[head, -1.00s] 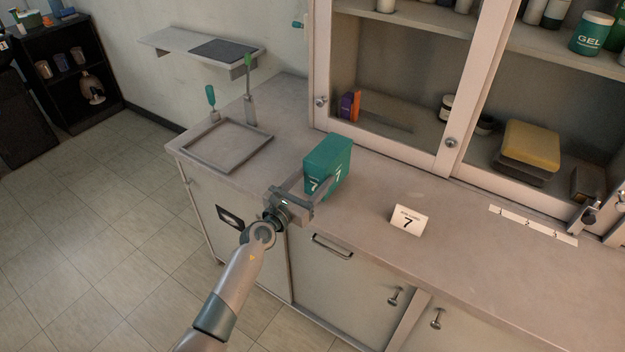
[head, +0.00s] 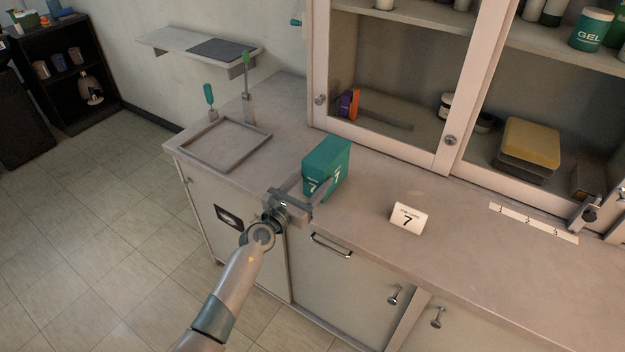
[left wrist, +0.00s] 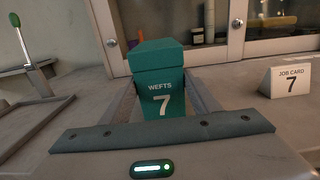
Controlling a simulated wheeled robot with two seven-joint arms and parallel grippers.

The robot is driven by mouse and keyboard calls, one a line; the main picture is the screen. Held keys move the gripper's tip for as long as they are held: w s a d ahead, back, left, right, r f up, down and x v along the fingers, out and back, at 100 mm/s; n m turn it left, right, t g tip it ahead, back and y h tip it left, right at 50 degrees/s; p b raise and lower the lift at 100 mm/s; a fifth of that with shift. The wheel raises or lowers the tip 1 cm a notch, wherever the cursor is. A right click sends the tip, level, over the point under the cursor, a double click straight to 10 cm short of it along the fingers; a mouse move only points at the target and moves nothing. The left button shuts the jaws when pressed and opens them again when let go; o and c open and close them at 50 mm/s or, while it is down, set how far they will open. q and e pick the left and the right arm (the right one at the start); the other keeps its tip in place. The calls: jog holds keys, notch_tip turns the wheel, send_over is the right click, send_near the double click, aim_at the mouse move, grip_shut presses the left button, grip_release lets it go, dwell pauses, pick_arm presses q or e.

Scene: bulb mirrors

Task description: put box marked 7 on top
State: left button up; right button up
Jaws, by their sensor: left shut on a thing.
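The green box marked 7 (head: 328,164) stands upright on the counter near its front edge. In the left wrist view the box (left wrist: 158,80) shows the words "WEFTS 7" on its near face. My left gripper (head: 312,192) is shut on the box, with one finger along each side. In the left wrist view the left gripper (left wrist: 160,108) has its fingers on both sides of the box. A white job card (head: 408,218) with a 7 stands on the counter to the right. My right gripper is not in view.
A grey square frame (head: 226,143) lies on the counter at the left, with green-handled tools (head: 247,90) behind it. A glass-fronted cabinet (head: 445,130) rises behind. A white marked strip (head: 533,222) lies at the right. The front counter between is clear.

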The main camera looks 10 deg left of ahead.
pick_arm(q)
jog(key=shift+f, duration=0.3)
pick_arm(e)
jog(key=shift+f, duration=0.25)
pick_arm(q)
jog(key=o, duration=1.1)
jog(key=b+v, duration=0.1)
jog(key=v, duration=1.6)
jog(key=shift+s+b, duration=0.15)
jog(key=shift+b, duration=0.2)
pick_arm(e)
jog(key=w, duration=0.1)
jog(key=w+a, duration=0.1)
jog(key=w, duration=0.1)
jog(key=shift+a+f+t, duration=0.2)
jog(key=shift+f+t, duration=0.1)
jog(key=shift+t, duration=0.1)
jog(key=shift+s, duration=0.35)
